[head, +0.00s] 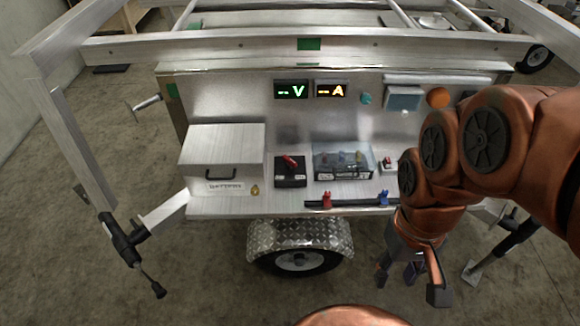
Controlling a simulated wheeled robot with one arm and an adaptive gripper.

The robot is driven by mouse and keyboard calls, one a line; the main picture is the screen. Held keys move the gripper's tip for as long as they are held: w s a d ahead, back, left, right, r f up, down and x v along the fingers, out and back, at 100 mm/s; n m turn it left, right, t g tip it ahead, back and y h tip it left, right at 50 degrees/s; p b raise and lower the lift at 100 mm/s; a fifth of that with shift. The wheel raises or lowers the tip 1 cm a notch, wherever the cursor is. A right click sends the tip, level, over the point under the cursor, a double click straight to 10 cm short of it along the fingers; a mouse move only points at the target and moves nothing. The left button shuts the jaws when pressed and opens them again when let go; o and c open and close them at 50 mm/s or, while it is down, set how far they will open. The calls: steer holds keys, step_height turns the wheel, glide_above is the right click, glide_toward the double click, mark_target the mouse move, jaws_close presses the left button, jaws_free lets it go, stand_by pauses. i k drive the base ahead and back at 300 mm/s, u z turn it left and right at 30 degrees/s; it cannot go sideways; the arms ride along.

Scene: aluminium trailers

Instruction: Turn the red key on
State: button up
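The red key (290,160) sits on top of a small black switch box (290,178) on the trailer's metal shelf, in the middle of the head view. Its handle lies at a slant. My gripper (411,284) is at the lower right, in front of the shelf and well apart from the key. It points down with its fingers spread. A small dark purplish shape shows between them, and I cannot tell what it is. Nothing covers the key.
A metal battery box (222,147) stands left of the switch box. A clear-covered fuse box (343,161) stands right of it. A black bar with red and blue clamps (350,203) lies along the front edge. Lit V (291,90) and A (331,90) displays hang above.

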mark_target(291, 163)
steer(key=k, duration=0.65)
steer(key=u, duration=0.85)
steer(key=i, duration=1.2)
steer(key=z, duration=0.1)
